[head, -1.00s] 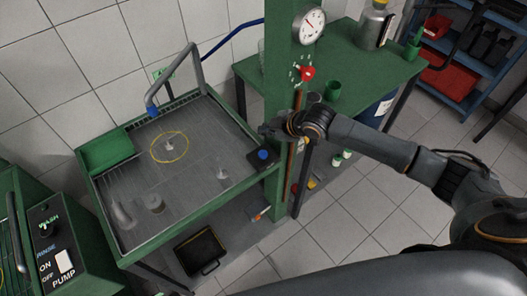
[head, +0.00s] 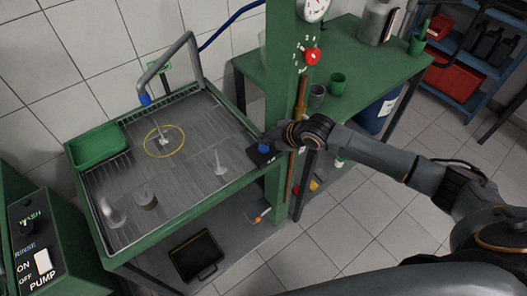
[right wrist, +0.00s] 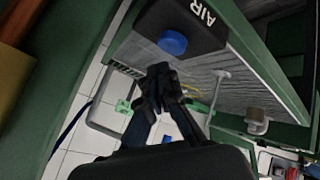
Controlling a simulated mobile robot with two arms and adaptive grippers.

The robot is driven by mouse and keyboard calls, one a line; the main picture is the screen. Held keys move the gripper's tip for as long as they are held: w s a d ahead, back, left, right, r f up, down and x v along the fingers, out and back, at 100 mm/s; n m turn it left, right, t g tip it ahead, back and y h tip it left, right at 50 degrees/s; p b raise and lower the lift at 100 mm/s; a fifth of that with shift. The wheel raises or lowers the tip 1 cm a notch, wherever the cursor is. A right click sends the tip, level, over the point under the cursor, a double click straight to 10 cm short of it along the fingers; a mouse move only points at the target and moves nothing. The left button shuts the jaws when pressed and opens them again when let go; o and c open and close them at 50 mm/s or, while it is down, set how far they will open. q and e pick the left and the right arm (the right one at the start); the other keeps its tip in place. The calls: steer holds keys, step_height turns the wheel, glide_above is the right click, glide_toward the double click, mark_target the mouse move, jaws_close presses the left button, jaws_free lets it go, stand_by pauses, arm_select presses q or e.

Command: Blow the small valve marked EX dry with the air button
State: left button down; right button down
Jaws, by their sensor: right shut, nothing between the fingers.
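A small pale valve (head: 163,140) stands inside the yellow ring on the wash tray, below the blue-tipped nozzle (head: 144,99). A second slim valve (head: 220,168) stands farther right on the tray. Markings on both are too small to read. The blue air button (head: 263,147) sits on a dark box at the tray's right edge; the right wrist view shows the button (right wrist: 173,42) and the word AIR. My right gripper (head: 274,143) is shut and empty, close beside the button; its fingertips (right wrist: 159,72) point at it. Contact cannot be told. My left gripper is out of view.
A green post with a red knob (head: 313,56) rises near my right wrist. The pump panel (head: 38,250) is at lower left.

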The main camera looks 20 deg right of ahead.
steer(key=shift+f, duration=0.25)
stand_by(1.2)
steer(key=shift+f, duration=0.1)
steer(key=shift+f, duration=0.3)
steer(key=shift+s+f+b, duration=0.1)
steer(key=shift+f+b, duration=0.25)
steer(key=shift+f, duration=0.3)
stand_by(0.6)
stand_by(0.3)
steer(key=shift+r+p, duration=1.05)
